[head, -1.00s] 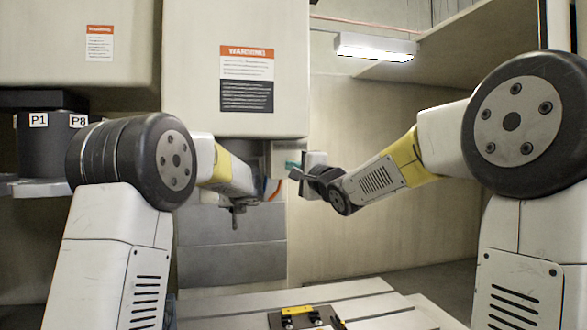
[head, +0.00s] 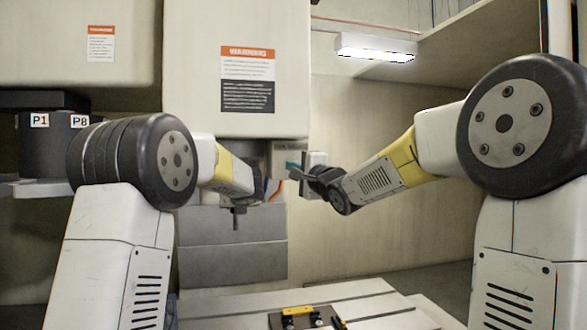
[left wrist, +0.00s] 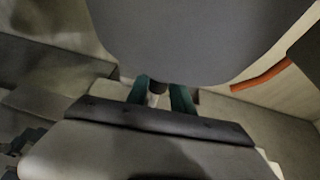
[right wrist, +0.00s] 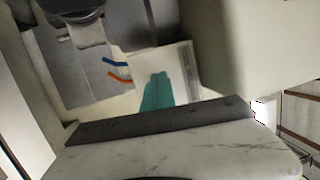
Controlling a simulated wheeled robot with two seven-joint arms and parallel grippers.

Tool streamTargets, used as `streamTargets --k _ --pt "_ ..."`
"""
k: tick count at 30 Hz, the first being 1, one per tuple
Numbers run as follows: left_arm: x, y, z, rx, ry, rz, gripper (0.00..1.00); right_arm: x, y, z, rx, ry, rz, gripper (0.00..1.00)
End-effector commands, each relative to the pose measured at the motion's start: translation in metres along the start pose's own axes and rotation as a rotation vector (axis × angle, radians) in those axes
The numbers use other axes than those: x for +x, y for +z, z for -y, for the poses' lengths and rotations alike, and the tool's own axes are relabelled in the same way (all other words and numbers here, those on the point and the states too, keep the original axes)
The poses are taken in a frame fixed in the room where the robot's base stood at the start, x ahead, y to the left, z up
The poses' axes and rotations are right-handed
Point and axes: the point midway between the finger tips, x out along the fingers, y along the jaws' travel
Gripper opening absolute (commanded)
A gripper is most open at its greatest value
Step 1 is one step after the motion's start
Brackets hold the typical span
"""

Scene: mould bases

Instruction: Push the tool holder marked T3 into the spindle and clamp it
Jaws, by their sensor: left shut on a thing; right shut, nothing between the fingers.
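In the left wrist view, my left gripper (left wrist: 162,98) has its teal fingers on either side of a small dark piece (left wrist: 158,88), which looks like part of the tool holder. A T3 mark is not readable. The large grey round body above it (left wrist: 200,40) looks like the spindle's underside; whether the holder is seated in it is hidden. In the head view my left forearm mostly covers this area. My right gripper (right wrist: 157,92) is shut and empty, its teal tips in front of a pale control box (right wrist: 180,68); I cannot tell if they touch it.
Orange (right wrist: 119,79) and blue (right wrist: 114,63) hoses run beside the pale box. A dark fixture with a yellow bar (head: 297,311) sits on the slotted table below. A dark block marked P1 and P8 (head: 55,145) stands at left. The machine head with a warning label (head: 247,78) is above.

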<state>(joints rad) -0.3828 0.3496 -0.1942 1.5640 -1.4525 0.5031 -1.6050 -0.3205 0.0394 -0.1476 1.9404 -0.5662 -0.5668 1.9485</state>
Motion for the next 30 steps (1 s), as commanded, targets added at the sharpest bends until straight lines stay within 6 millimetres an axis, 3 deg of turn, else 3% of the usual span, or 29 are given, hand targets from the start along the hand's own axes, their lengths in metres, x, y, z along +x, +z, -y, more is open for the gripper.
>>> streamTargets --k 30 --pt "-0.002 0.006 0.000 -0.003 -0.003 0.010 0.00 -0.045 0.012 0.007 0.000 -0.001 0.000 0.00"
